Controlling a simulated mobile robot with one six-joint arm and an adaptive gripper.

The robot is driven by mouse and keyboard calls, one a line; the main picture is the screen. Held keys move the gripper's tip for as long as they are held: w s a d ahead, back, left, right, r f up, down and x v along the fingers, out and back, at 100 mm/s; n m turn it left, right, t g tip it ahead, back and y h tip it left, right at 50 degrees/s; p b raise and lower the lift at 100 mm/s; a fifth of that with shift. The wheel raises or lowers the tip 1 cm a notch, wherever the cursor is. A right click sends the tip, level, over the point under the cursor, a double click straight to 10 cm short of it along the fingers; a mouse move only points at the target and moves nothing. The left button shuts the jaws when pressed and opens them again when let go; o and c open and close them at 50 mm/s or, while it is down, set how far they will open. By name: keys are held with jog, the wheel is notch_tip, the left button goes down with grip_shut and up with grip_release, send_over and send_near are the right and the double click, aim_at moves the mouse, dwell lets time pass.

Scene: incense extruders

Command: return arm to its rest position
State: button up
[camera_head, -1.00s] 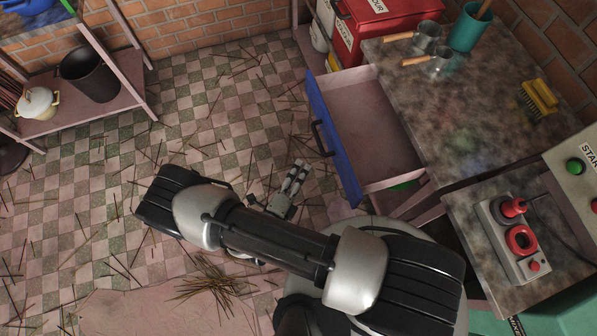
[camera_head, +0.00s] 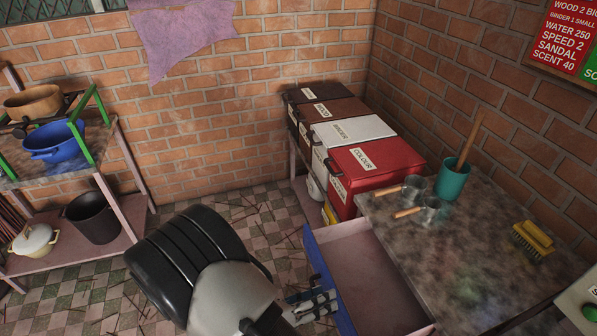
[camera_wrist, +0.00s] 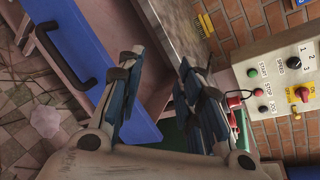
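My arm reaches up from the bottom of the head view, with its black and silver elbow at lower centre. My gripper (camera_head: 314,303) shows small and partly hidden behind the arm, beside the blue front of the open drawer (camera_head: 327,279). In the wrist view my gripper (camera_wrist: 160,60) has its two fingers well apart with nothing between them. The blue drawer front (camera_wrist: 72,45) lies to the left of the fingers there, and the table edge shows between and beyond them.
The stone-topped table (camera_head: 440,240) carries two metal scoops, a teal cup (camera_head: 452,181) and a yellow brush (camera_head: 533,240). Labelled bins (camera_head: 375,165) stand behind it. A shelf with pots (camera_head: 95,217) is at left. A control panel (camera_wrist: 285,85) is at right in the wrist view.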

jog(key=s+d+r+m+g+y, duration=0.3)
jog(key=d+r+m+g, duration=0.1)
jog(key=r+m, duration=0.45)
jog(key=s+d+r+m+g+y, duration=0.25)
jog(key=d+r+m, duration=0.25)
jog(key=r+m, duration=0.3)
jog(key=s+r+m+t+y, duration=0.4)
jog(key=s+r+m+y, duration=0.3)
jog(key=m, duration=0.9)
jog(key=v, duration=0.3)
jog(key=shift+d, duration=0.25)
